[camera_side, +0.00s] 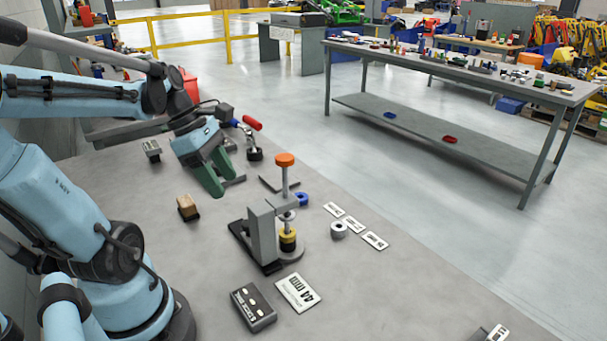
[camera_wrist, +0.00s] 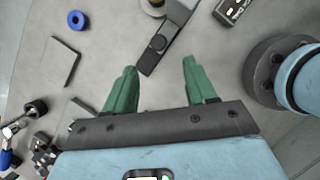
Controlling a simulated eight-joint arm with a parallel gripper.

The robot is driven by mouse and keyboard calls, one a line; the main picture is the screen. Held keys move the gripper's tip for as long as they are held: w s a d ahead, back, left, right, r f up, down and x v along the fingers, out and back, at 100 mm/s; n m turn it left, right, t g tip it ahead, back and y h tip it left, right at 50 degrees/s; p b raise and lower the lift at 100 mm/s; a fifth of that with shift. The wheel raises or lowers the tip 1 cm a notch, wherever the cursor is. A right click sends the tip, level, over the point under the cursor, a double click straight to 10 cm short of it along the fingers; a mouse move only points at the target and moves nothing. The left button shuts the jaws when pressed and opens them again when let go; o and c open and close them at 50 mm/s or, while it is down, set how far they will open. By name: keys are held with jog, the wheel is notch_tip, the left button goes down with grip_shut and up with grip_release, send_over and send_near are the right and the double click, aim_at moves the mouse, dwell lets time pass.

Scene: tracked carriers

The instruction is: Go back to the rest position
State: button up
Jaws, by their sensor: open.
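My gripper (camera_side: 231,187) hangs above the grey bench top, left of and behind a small press (camera_side: 262,232) in the side view. Its two green fingers stand apart with nothing between them; they also show in the wrist view (camera_wrist: 159,66). The press has an orange knob (camera_side: 285,160) on an upright rod. A yellow and black round piece (camera_side: 288,238) stands under the press arm. In the wrist view the dark base plate (camera_wrist: 153,52) of the press lies just beyond the fingertips, apart from them.
A tan block (camera_side: 187,206) stands near my arm. A dark box (camera_side: 253,307) and a card (camera_side: 298,292) lie in front. A red-handled clamp (camera_side: 252,124) stands behind my gripper.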

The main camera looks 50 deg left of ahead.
aim_at(245, 223)
jog(key=shift+x, duration=5.35)
jog(key=shift+a, duration=0.1)
